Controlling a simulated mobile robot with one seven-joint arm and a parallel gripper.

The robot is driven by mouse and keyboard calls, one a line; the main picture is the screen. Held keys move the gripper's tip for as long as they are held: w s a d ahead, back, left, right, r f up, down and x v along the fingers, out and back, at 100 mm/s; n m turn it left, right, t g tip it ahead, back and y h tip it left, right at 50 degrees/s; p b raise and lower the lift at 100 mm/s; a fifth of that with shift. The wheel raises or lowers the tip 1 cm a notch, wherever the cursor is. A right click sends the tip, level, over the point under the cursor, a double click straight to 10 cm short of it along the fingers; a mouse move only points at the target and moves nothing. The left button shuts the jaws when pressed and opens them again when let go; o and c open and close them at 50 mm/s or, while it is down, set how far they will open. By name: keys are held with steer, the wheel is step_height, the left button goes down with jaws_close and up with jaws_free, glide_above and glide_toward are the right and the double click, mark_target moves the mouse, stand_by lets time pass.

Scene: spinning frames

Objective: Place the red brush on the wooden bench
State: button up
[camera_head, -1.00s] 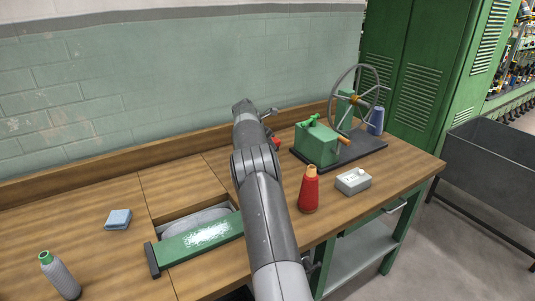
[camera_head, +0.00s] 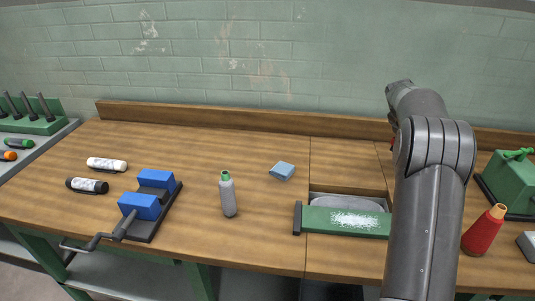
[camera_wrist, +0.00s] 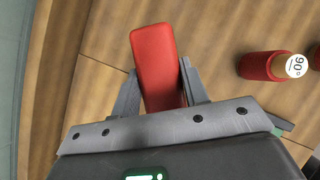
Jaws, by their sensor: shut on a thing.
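The red brush (camera_wrist: 155,60) is a red rounded block in the wrist view. My gripper (camera_wrist: 158,76) is shut on it, with one finger on each side. In the head view my arm hides the fingers, and only a sliver of red (camera_head: 393,122) shows at the arm's far end. The wooden bench (camera_head: 260,240) spans the head view. Its planks (camera_wrist: 110,35) also show behind the brush in the wrist view. The brush appears held above the bench; the gap is hard to judge.
A green-fronted recess (camera_head: 345,221) is mid-right. A red bottle (camera_head: 484,230) and green machine (camera_head: 512,182) stand right. Bench around the sponge is clear.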

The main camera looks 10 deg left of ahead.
steer(key=s+a+n+t+y, duration=0.1)
steer(key=s+a+n, duration=0.25)
steer(key=a, duration=0.55)
steer(key=s+a+n+t+y, duration=0.15)
steer(key=s+a, duration=0.35)
steer(key=a, duration=0.5)
steer(key=s+a+f+n+y, duration=0.2)
steer(key=s+a+n, duration=0.3)
steer(key=s+a, duration=0.9)
steer(key=shift+t, duration=0.25)
steer(key=a+f, duration=0.2)
steer(key=a, duration=0.1)
steer(key=a+f, duration=0.2)
steer(key=a, duration=0.2)
steer(key=w+a+f, duration=0.1)
steer(key=a+f, duration=0.1)
steer(key=a, duration=0.1)
steer(key=shift+a+f, duration=0.3)
steer(key=shift+f, duration=2.05)
steer(key=shift+f, duration=0.15)
steer(key=o, duration=1)
